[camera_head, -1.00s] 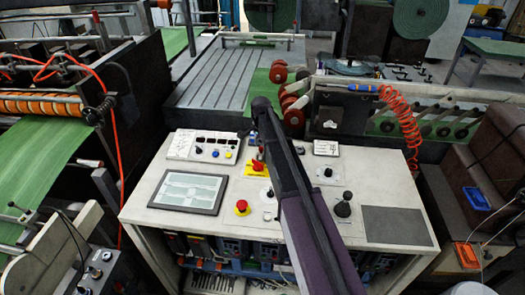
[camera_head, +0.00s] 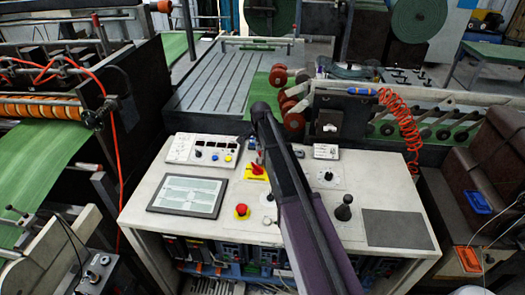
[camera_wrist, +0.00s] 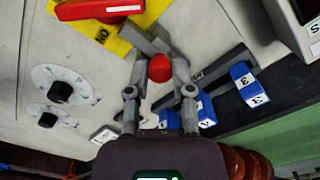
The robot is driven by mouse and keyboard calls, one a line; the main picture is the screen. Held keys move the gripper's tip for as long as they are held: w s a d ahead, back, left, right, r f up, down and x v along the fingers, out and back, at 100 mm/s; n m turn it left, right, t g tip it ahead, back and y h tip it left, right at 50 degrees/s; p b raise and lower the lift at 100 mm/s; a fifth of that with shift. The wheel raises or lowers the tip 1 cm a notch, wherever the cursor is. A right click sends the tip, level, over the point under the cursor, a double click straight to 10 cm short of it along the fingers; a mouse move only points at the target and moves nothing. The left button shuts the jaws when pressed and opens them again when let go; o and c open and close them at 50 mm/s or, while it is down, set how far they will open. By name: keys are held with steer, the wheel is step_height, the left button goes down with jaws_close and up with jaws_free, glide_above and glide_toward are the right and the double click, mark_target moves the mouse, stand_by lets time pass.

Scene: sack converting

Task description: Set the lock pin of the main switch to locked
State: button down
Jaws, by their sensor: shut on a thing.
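The main switch is a red rotary handle (camera_wrist: 98,8) on a yellow plate (camera_wrist: 108,38) marked "ON" in the wrist view. In the head view its red handle (camera_head: 256,168) sits on the console, just left of my arm. A round red knob (camera_wrist: 160,68), which looks like the lock pin's, is beside the yellow plate. My gripper (camera_wrist: 160,72) is shut on this knob, one finger on each side. Grey metal parts lie behind it; how far the pin is set cannot be told. In the head view my gripper is hidden behind my arm.
Blue numbered blocks (camera_wrist: 243,80) lie close to the right of my fingers. Two black dials (camera_wrist: 60,92) are to the left. On the console (camera_head: 140,200) are a screen (camera_head: 187,194), a red emergency button (camera_head: 241,211) and a black joystick (camera_head: 344,207).

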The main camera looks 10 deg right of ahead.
steer(key=shift+s+a, duration=0.15)
steer(key=shift+s, duration=0.5)
steer(key=shift+c, duration=2.4)
jaws_free()
steer(key=shift+w+r, duration=0.1)
